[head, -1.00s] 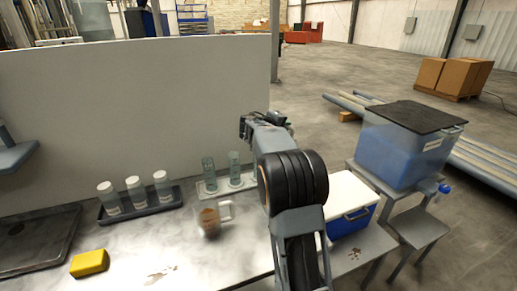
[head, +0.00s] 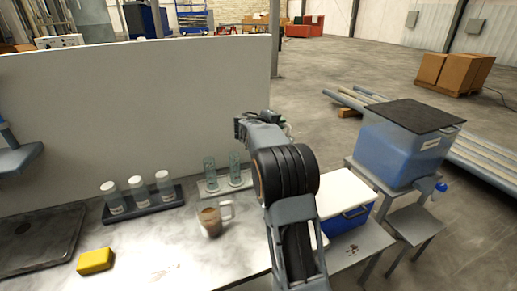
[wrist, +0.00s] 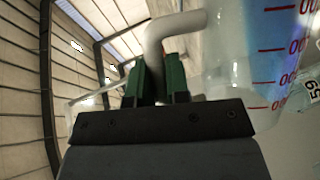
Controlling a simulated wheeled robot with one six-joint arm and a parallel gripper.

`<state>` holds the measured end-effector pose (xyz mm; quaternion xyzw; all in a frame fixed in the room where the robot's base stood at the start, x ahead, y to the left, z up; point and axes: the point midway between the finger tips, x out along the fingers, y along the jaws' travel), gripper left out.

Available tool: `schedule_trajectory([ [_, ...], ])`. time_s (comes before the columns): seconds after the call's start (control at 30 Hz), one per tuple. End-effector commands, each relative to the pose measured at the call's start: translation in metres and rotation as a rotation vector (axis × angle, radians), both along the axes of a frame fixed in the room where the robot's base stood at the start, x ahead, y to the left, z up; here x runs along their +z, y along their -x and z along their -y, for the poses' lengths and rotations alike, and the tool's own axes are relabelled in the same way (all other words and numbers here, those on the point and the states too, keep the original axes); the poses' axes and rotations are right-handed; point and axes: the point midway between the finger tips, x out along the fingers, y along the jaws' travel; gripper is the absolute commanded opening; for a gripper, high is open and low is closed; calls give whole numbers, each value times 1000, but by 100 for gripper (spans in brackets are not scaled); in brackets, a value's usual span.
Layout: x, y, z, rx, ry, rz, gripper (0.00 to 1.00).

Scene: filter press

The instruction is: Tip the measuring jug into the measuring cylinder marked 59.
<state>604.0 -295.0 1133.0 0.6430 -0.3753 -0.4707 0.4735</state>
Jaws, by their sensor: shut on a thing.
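My gripper (wrist: 158,78) has green fingers shut on the pale curved handle (wrist: 174,32) of the measuring jug (wrist: 235,65). The jug is clear, with red marks and digits, and fills the upper right of the wrist view. A tag reading 59 (wrist: 313,90) shows tilted at the right edge there, beside the jug. In the head view two clear measuring cylinders, a left one (head: 209,172) and a right one (head: 234,168), stand upright in a pale rack. I cannot read their numbers there. My arm hides the gripper and the held jug in the head view.
A dark tray of several white-capped bottles (head: 138,187) and a yellow sponge (head: 95,261) are left. A blue cooler (head: 345,222) and blue tank (head: 393,150) are right.

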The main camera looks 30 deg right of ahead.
Motion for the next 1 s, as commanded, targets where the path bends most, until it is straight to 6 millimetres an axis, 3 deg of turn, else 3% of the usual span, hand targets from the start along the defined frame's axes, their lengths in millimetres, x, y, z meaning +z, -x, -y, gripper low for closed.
schedule_trajectory([
  [1.0,4,-5,-4,1,30,-38,0],
])
